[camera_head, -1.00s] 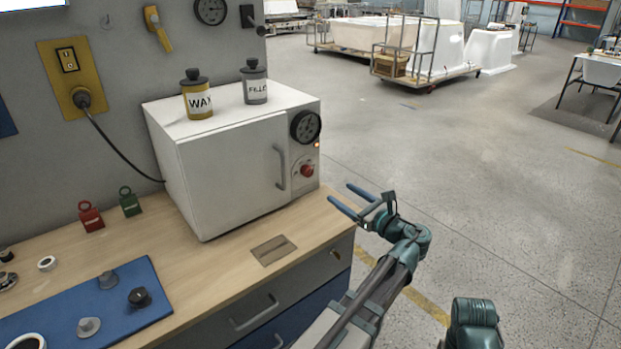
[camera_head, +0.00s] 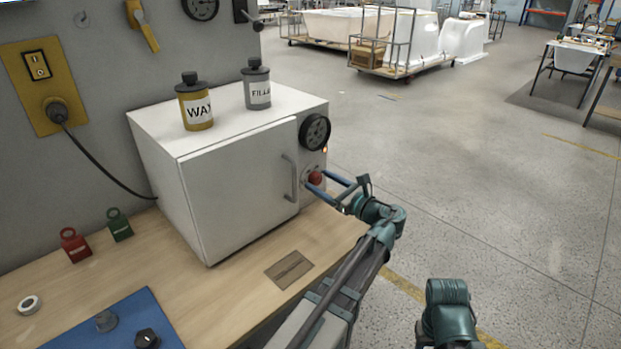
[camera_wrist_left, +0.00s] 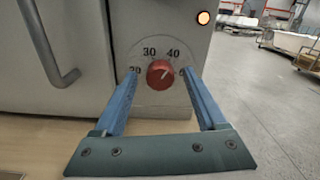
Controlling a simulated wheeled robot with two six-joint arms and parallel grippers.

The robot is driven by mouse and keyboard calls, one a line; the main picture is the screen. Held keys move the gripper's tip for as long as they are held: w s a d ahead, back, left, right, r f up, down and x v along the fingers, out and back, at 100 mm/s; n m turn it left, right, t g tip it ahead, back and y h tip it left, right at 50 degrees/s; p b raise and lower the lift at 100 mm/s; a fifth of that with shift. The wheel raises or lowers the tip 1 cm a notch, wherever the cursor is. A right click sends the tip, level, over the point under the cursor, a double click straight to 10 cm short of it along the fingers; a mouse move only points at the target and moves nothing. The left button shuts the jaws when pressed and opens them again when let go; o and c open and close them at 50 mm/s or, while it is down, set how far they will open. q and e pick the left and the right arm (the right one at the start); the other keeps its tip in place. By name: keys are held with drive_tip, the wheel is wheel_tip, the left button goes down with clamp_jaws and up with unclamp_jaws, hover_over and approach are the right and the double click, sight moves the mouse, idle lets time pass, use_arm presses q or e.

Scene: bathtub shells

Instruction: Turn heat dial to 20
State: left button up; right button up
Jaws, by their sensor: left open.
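The heat dial is a red round knob (camera_head: 315,178) on the right side of the white oven's (camera_head: 240,185) front, below a black gauge. In the left wrist view the dial (camera_wrist_left: 160,74) sits centred in a printed scale with 30 and 40 above it. The numbers at left and right are partly covered by my fingers. A pale mark on the knob seems to point up and right, towards 40. My left gripper (camera_wrist_left: 160,78) is open, its two blue fingers on either side of the knob; contact cannot be told. My right gripper is not in view.
A black gauge (camera_head: 315,131) and a lit orange lamp (camera_wrist_left: 203,18) are above the dial. The oven's door handle (camera_head: 290,178) stands out to the left. Wax (camera_head: 196,103) and filler (camera_head: 257,85) cans stand on top. Open floor lies to the right.

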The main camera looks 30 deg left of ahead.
use_arm(q)
clamp_jaws()
idle(0.4)
